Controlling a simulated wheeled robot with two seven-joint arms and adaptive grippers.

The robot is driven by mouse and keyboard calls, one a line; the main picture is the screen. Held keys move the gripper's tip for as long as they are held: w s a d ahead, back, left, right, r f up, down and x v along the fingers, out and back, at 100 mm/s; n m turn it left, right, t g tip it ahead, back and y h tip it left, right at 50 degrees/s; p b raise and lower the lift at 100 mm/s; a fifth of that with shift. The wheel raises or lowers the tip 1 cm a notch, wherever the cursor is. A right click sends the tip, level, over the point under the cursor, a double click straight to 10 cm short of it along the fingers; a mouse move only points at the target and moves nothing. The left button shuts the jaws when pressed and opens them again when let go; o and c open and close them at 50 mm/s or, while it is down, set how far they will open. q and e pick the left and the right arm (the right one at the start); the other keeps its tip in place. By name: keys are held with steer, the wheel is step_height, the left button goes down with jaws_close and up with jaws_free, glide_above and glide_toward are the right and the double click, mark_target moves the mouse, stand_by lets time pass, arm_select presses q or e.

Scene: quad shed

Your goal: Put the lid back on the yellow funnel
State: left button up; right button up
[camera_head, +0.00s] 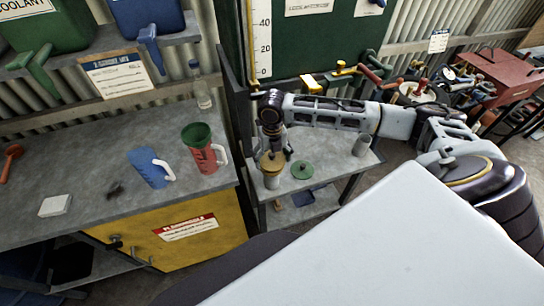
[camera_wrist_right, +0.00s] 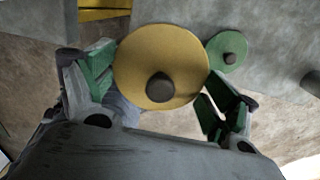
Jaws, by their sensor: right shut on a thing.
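A round yellow lid (camera_wrist_right: 183,58) with a dark knob fills the middle of the right wrist view. My right gripper (camera_wrist_right: 160,82) has its green-padded fingers on both sides of its rim, shut on it. In the head view my right gripper (camera_head: 273,152) points down, with the yellow lid (camera_head: 271,162) at its fingertips, directly over a pale cup-shaped body (camera_head: 271,181) at the small table's left edge. I cannot tell whether lid and body touch. No separate yellow funnel can be made out. My left gripper is out of view.
A green disc lid (camera_head: 302,169) lies just right on the small grey table (camera_head: 335,160), near a grey cylinder (camera_head: 361,146). The left bench holds a blue jug (camera_head: 148,168), a red jug (camera_head: 203,157) with a green funnel (camera_head: 196,134), and a bottle (camera_head: 202,95).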

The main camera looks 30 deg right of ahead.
stand_by(0.3)
stand_by(0.4)
steer(key=o, duration=0.6)
steer(key=shift+o, duration=0.2)
steer(key=shift+r+p, duration=1.2)
steer(key=shift+p, duration=0.4)
steer(key=shift+r, duration=2.3)
